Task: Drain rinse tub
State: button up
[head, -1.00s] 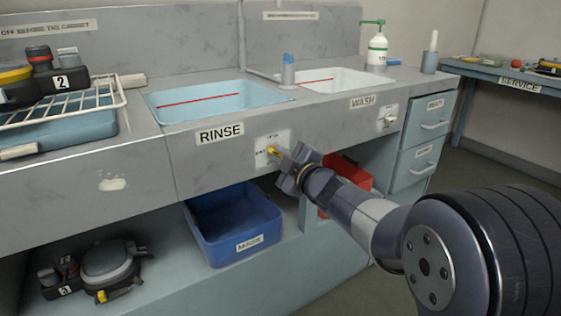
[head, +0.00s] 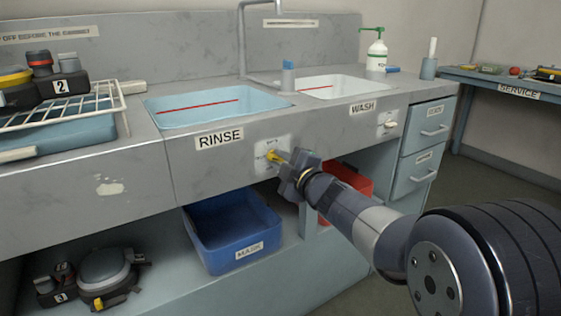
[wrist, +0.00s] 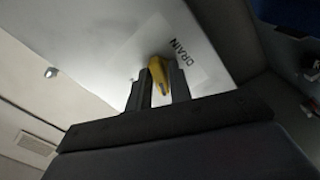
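The blue rinse tub (head: 215,106) is set in the counter above the RINSE label (head: 219,138). A red line runs along its inside. Below, on the front panel, a yellow drain lever (head: 273,155) sits on a white plate (head: 267,147). My gripper (head: 284,161) is at this lever. In the wrist view the yellow lever (wrist: 158,72) sits between my two fingers (wrist: 157,88), which look closed in on it, beside the word DRAIN.
The white wash basin (head: 333,88) is to the right, with its own lever (head: 389,124). A faucet (head: 242,40) stands behind the tubs. A blue MASK bin (head: 232,228) and a red bin (head: 352,181) sit below. A wire rack (head: 62,106) is at left.

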jog(key=shift+o, duration=1.3)
jog(key=p+v, duration=0.2)
jog(key=v, duration=0.8)
jog(key=shift+s+d+p, duration=0.3)
jog(key=b+x, duration=0.2)
jog(key=x, duration=0.9)
jog(key=shift+b, duration=0.3)
jog(key=shift+s, duration=0.1)
